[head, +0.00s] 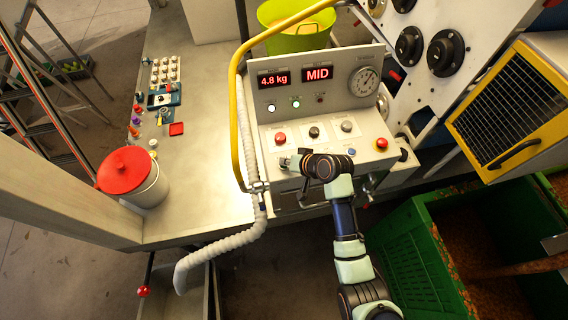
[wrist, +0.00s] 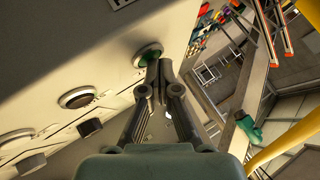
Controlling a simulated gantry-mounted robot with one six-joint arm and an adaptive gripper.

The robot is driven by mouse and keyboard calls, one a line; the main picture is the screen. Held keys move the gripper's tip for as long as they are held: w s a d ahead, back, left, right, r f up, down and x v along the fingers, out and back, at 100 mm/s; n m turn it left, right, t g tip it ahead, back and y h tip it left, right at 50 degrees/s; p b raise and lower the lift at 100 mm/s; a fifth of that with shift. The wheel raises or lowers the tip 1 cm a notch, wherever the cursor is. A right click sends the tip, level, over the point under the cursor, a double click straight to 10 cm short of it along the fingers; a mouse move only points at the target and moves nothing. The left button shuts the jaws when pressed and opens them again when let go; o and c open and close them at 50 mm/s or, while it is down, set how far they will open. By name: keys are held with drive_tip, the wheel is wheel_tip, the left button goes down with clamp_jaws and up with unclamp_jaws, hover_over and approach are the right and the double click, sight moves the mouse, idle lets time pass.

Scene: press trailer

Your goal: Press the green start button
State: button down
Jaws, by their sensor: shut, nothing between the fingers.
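The green start button (wrist: 149,56) sits in a pale round collar on the panel in the wrist view. My gripper (wrist: 156,66) is shut and empty, with its fingertips right at the button and overlapping its lower right edge. Whether they touch or press it I cannot tell. In the head view my gripper (head: 284,162) is at the left front of the control panel (head: 262,137), below a red button (head: 280,138). The green button is not clearly visible there.
A yellow pipe (head: 235,120) and a white hose (head: 252,160) run close left of my gripper. A red mushroom button (head: 381,143) is at the panel's right. Displays read 4.8 kg (head: 274,79) and MID (head: 318,73). A red-lidded bucket (head: 146,186) stands left.

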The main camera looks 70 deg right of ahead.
drive_tip(key=shift+r, duration=0.1)
drive_tip(key=shift+r+p, duration=0.7)
drive_tip(key=shift+p, duration=0.2)
wheel_tip(320, 180, up, 5)
drive_tip(key=p, duration=0.5)
drive_tip(key=shift+r, duration=0.1)
drive_tip(key=shift+a, duration=0.1)
idle(0.4)
